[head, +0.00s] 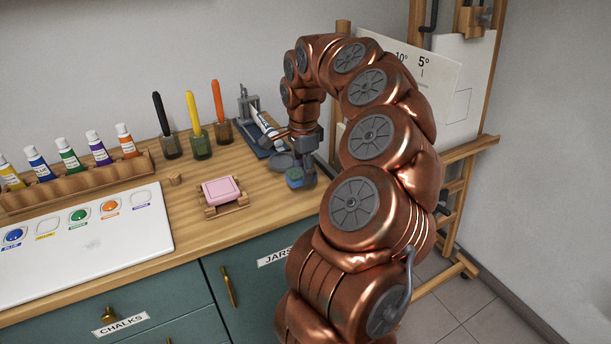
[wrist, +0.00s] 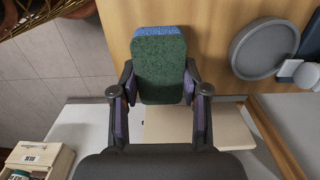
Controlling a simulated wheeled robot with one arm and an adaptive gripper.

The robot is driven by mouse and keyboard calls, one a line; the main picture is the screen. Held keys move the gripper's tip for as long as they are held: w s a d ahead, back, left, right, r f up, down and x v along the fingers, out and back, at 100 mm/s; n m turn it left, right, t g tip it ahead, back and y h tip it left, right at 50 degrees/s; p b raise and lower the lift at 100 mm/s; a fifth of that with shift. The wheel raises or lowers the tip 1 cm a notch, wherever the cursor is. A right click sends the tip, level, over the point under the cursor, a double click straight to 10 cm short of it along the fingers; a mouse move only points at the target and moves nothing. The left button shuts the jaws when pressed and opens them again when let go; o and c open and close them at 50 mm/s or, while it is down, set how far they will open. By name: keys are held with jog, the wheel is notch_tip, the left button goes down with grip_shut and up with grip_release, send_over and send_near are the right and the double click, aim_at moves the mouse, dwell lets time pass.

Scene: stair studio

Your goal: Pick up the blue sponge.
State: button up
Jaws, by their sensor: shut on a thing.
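The blue sponge (wrist: 158,31) has a dark green face turned to the wrist camera and a blue edge showing at its far end. My gripper (wrist: 159,80) is shut on it, with one finger against each side. In the head view the sponge (head: 294,178) shows as a small blue and green piece at the tip of my gripper (head: 301,177), near the counter's right front edge. Part of it is hidden by the fingers. I cannot tell whether it touches the counter.
A grey round dish (head: 283,160) is just behind the sponge. Jars with brushes (head: 199,145) stand at the back. An easel (head: 465,150) is at right.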

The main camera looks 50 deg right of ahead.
jog(key=s+a+r+b, duration=0.1)
jog(key=s+a, duration=0.3)
jog(key=a, duration=1.1)
jog(key=shift+s+r+b, duration=0.2)
jog(key=shift+s+b, duration=0.05)
jog(key=shift+b, duration=0.65)
jog(key=shift+o, duration=0.7)
jog(key=c, duration=0.5)
jog(key=shift+o, duration=0.2)
